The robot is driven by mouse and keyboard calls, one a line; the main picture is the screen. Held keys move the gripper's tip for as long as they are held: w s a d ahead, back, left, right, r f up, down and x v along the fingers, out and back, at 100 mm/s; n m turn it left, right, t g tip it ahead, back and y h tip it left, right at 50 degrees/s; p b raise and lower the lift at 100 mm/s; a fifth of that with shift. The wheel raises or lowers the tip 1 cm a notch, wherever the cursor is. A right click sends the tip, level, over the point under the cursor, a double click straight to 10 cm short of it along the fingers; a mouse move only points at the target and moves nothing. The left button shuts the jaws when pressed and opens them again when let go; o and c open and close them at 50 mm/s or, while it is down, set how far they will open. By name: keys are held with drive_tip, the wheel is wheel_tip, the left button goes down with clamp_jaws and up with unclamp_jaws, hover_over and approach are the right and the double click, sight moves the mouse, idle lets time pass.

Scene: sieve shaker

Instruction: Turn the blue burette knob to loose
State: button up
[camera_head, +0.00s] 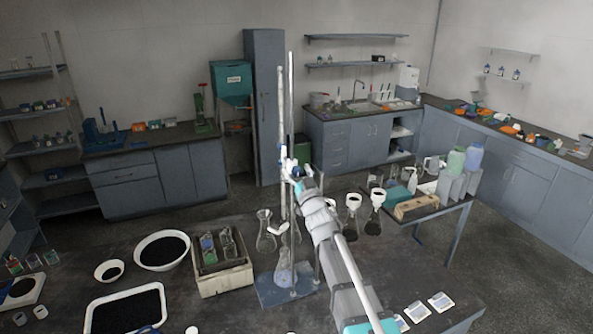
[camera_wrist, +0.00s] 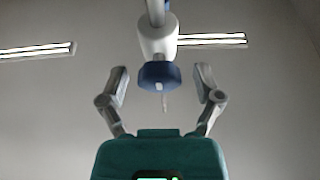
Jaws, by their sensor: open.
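The blue knob (camera_wrist: 160,75) sits in the middle of the wrist view, at the end of a white body (camera_wrist: 157,35) with a thin pale stem below it. My gripper (camera_wrist: 162,80) is open, with one finger to the left and one to the right of the knob. Gaps show on both sides, and neither finger appears to touch it. In the head view, my gripper (camera_head: 298,178) is up at the burette stand (camera_head: 291,100), near its blue and white clamp parts. My arm and gripper hide most of the knob there.
A flask (camera_head: 284,272) stands on the stand's blue base plate (camera_head: 264,291). Another flask (camera_head: 265,238) and a wooden crate (camera_head: 222,283) stand to the left. Funnelled flasks (camera_head: 352,222) stand to the right. White bowls (camera_head: 162,250) and a tray of dark grains (camera_head: 125,312) lie further left.

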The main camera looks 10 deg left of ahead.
drive_tip(key=c, duration=1.2)
drive_tip(key=shift+o, duration=0.2)
